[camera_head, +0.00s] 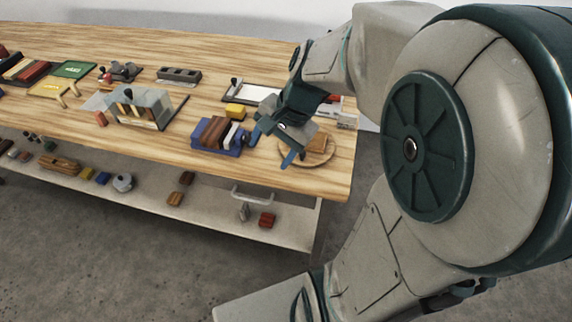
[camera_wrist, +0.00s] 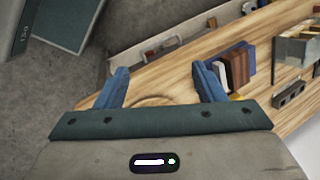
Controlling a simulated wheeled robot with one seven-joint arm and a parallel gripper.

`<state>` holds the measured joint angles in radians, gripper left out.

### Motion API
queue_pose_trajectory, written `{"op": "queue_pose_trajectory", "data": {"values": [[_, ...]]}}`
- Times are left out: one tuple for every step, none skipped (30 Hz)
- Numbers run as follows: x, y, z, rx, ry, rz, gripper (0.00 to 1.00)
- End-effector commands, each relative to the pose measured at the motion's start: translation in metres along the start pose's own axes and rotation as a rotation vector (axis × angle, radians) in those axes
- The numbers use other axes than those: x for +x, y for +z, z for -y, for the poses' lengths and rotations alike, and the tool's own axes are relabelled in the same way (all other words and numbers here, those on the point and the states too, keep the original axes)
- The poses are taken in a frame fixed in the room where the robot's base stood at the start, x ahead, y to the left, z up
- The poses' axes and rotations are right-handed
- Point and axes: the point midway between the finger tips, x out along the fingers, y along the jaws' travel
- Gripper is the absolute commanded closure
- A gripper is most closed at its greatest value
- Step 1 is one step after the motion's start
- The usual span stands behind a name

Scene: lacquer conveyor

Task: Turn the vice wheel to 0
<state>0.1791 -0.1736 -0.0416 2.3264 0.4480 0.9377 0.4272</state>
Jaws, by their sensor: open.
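The blue vice (camera_head: 199,131) stands near the front edge of the table, with a brown block and a pale block in it. It also shows in the wrist view (camera_wrist: 250,58), just beyond the right finger. A small dark round part (camera_head: 248,138) at its right end may be the wheel; its marks are too small to read. My gripper (camera_head: 274,145) is open and empty, right of the vice and above the table. In the wrist view its two blue fingers (camera_wrist: 163,84) are spread apart. I cannot tell whether the nearer finger touches the vice.
A round wooden board (camera_head: 322,159) lies right of my gripper. A clear-sided box (camera_head: 151,101) stands to the left. A lower shelf (camera_head: 150,188) holds several small items.

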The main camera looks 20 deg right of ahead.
Motion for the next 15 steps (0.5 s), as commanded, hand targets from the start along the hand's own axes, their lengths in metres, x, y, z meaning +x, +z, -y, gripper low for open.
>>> {"op": "queue_pose_trajectory", "data": {"values": [[-0.003, 0.007, -0.003, -0.065, 0.014, -0.016, 0.37], [-0.004, 0.010, -0.005, -0.105, 0.024, -0.026, 0.37], [-0.006, 0.014, -0.008, -0.157, 0.038, -0.037, 0.37], [-0.007, 0.017, -0.011, -0.197, 0.048, -0.047, 0.37], [-0.008, 0.020, -0.013, -0.237, 0.059, -0.056, 0.37], [-0.010, 0.024, -0.017, -0.288, 0.072, -0.069, 0.37], [-0.011, 0.026, -0.019, -0.328, 0.084, -0.078, 0.37], [-0.013, 0.029, -0.021, -0.368, 0.094, -0.088, 0.37], [-0.014, 0.032, -0.025, -0.418, 0.108, -0.100, 0.37], [-0.016, 0.034, -0.027, -0.458, 0.120, -0.109, 0.37], [-0.017, 0.036, -0.029, -0.497, 0.131, -0.119, 0.37], [-0.019, 0.039, -0.032, -0.547, 0.145, -0.131, 0.37], [-0.019, 0.041, -0.035, -0.584, 0.156, -0.140, 0.37], [-0.021, 0.042, -0.037, -0.618, 0.166, -0.149, 0.37], [-0.022, 0.044, -0.039, -0.663, 0.180, -0.159, 0.37]]}}
